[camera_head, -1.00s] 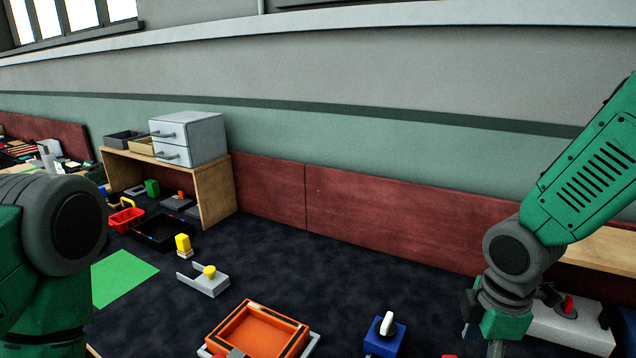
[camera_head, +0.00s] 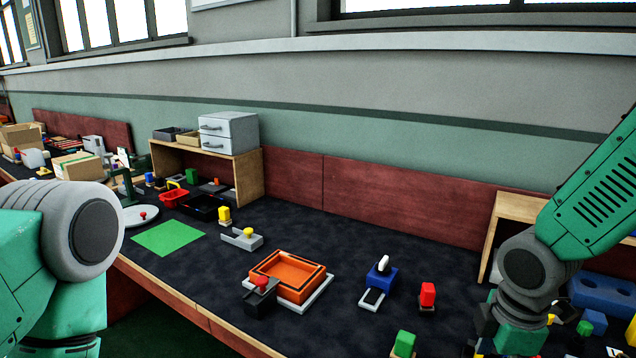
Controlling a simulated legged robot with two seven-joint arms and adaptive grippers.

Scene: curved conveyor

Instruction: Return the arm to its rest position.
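My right arm comes in from the right, green with a dark grey wrist. Its gripper (camera_head: 492,350) hangs low over the right part of the dark table, cut off by the bottom edge, so its fingers are mostly hidden. No held object shows there. My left arm fills the lower left with a green link and a large grey joint. Its gripper does not show in the frame.
An orange tray (camera_head: 319,272) sits mid-table, a black block with a red knob (camera_head: 261,298) before it. A blue block with a white lever (camera_head: 381,276), a red block (camera_head: 428,293) and a green block (camera_head: 403,343) stand left of my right gripper. A wooden shelf (camera_head: 258,178) stands behind.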

